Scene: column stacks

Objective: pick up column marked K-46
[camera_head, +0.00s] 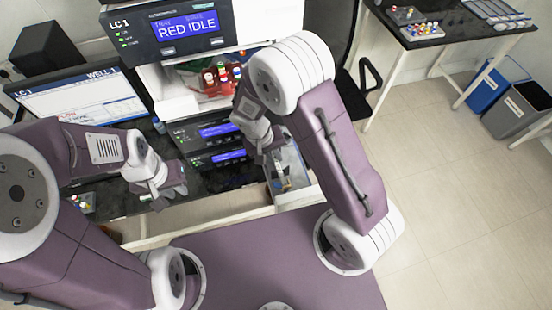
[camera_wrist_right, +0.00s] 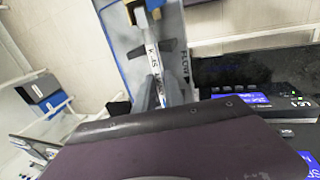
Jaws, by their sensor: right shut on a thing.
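My right gripper (camera_head: 277,170) is over a small grey tray (camera_head: 302,178) at the front edge of the bench. In the right wrist view the right gripper (camera_wrist_right: 160,92) is shut on a slim, pale column (camera_wrist_right: 153,62) with dark writing on its side. I cannot read its full marking, so K-46 is not confirmed. The column lies over the tray (camera_wrist_right: 119,38); whether it touches the tray is unclear. My left gripper (camera_head: 165,190) hangs at the left, in front of the bench, with no object visible in it; its finger gap cannot be made out.
Instrument stacks with blue displays (camera_head: 187,27) stand behind the arms, with a red rack of bottles (camera_head: 222,76) between them. A monitor (camera_head: 85,98) is at the left. A side table (camera_head: 425,35) and blue and grey bins (camera_head: 492,85) stand right. The floor there is clear.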

